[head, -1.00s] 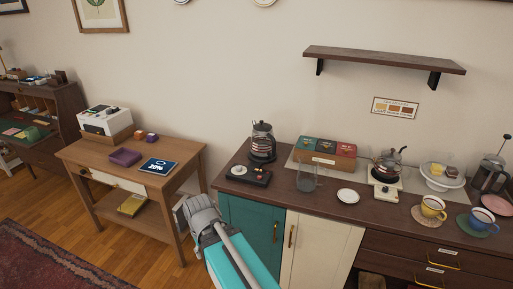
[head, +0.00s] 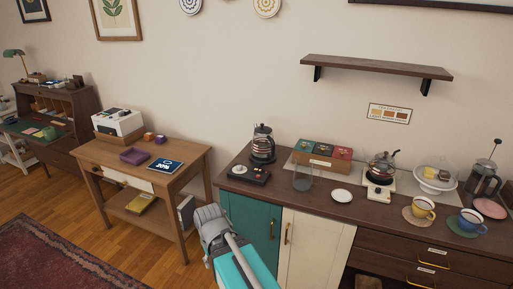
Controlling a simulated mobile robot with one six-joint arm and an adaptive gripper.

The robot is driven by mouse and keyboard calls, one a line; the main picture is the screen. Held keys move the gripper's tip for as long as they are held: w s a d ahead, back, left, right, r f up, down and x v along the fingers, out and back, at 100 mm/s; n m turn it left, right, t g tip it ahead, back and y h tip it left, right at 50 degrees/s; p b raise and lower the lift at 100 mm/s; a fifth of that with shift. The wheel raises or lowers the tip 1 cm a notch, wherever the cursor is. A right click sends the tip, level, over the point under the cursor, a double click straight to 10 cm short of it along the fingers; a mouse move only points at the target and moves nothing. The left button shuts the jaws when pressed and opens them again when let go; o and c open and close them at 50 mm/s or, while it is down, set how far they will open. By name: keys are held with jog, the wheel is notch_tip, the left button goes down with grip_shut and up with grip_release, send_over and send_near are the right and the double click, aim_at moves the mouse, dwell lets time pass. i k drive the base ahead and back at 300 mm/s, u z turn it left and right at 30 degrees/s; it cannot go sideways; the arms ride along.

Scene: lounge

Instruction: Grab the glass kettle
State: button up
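Two glass vessels stand on the dark top of the sideboard (head: 312,212) in the head view. A tall glass kettle (head: 263,146) with a black lid, handle and base stands at the left, near the wall. A rounder glass pot (head: 382,166) with a spout and dark handle sits on a small cream-coloured stand to the right. I cannot tell for certain which one the task means. Only a grey and teal part of my arm shows at the lower middle, in front of the sideboard and apart from both vessels. My gripper's fingers are not visible.
A black tray (head: 249,174) lies before the tall kettle. Boxes (head: 322,155), a clear glass (head: 303,178), a white saucer (head: 342,196) and cups (head: 423,209) also crowd the top. A shelf (head: 375,67) hangs above. A wooden side table (head: 187,158) stands left; floor lies before it.

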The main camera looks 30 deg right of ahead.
aim_at(264, 146)
jog(key=z, duration=0.15)
jog(key=i, duration=0.95)
jog(key=u, duration=0.1)
